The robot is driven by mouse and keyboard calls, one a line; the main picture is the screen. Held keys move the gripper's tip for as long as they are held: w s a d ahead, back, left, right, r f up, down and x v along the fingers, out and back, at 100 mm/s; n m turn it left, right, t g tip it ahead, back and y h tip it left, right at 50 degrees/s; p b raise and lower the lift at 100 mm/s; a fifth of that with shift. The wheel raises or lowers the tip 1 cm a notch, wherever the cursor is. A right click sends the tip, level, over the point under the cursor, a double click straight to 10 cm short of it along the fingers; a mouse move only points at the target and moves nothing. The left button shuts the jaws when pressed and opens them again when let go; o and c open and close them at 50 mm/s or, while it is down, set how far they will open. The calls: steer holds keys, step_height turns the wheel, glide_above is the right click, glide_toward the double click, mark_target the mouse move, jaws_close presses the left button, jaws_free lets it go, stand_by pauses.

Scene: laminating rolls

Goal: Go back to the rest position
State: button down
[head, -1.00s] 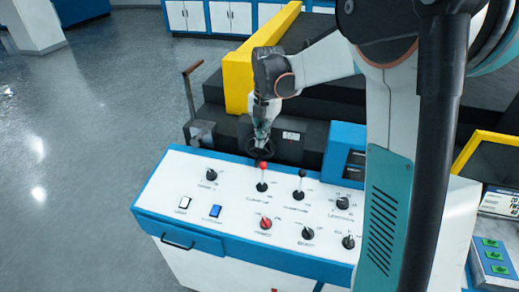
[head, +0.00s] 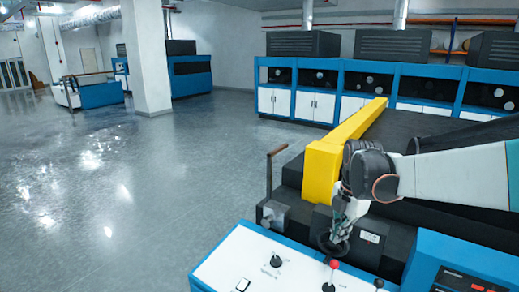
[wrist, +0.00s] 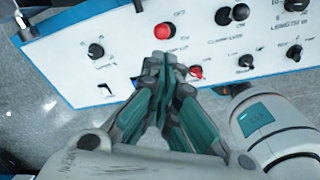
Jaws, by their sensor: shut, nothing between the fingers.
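My gripper (head: 338,243) hangs over the back edge of the white and blue control panel (head: 222,270), just behind a red-topped lever (head: 334,265) in the head view. In the wrist view, my gripper (wrist: 168,66) shows its teal fingers together with nothing between them. The white panel (wrist: 125,35) lies beyond the fingertips there. A red knob (wrist: 164,31) shows just past the tips, and another red knob (wrist: 195,72) sits beside them. The head view cuts off the front of the panel.
A yellow guard (head: 322,165) and dark machine body stand behind my gripper. A crank handle (head: 270,170) rises at their left. Blue and white cabinets (head: 310,104) line the back wall. A white pillar (head: 148,60) stands at the back left. The grey floor on the left is open.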

steer(key=s+a+f+m+t+b, duration=0.2)
steer(key=s+f+m+t+b, duration=0.1)
steer(key=s+m, duration=0.8)
steer(key=s+a+f+m+t+b, duration=0.2)
steer(key=s+f+m+b, duration=0.2)
steer(key=s+m, duration=0.7)
steer(key=shift+s+m+t+b, duration=0.4)
steer(key=shift+m+b, duration=0.1)
steer(key=shift+b, duration=0.65)
